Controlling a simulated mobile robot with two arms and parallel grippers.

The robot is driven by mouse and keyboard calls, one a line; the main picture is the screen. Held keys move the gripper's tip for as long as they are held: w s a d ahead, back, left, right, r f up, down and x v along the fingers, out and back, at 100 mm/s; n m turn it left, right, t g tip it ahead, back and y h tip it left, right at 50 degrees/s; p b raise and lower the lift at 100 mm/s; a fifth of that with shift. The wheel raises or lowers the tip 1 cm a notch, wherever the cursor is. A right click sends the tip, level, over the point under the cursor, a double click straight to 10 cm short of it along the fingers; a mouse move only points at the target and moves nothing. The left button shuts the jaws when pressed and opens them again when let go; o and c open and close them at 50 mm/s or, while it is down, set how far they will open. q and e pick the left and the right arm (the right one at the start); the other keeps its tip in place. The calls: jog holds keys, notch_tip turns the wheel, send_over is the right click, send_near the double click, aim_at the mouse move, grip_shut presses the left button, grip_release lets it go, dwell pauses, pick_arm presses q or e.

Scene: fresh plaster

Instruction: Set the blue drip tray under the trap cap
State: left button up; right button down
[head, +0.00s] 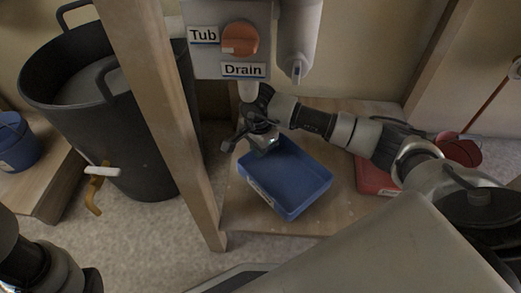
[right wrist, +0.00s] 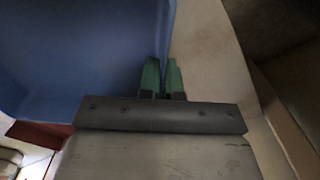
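The blue drip tray (head: 308,196) is on or just over the wooden shelf floor, below the box labelled "Tub" and "Drain"; I cannot tell if it is lifted. My right gripper (head: 266,146) is at its far left rim. In the right wrist view the blue tray (right wrist: 75,55) fills the left, and its edge runs between the close-set green fingertips (right wrist: 162,75). A white pipe (head: 248,90) comes down under the box, partly hidden by my right wrist; I cannot make out which part is the trap cap. My left gripper is out of view.
A red tray (head: 372,179) sits right of the blue one, partly behind my right arm. A wooden post (head: 160,110) stands left of the tray. Beyond it are a black tub (head: 135,150) with a tap (head: 97,178) and a blue bucket (head: 17,145).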

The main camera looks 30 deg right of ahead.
notch_tip(320, 180, down, 3)
jog(key=shift+s+r+b, duration=0.1)
jog(key=shift+b, duration=0.85)
jog(key=shift+f, duration=0.25)
jog(key=shift+r, duration=0.2)
jog(key=shift+f, duration=0.2)
jog(key=c, duration=1.3)
grip_release()
jog(key=shift+r, duration=0.1)
notch_tip(320, 180, up, 8)
jog(key=p, duration=0.5)
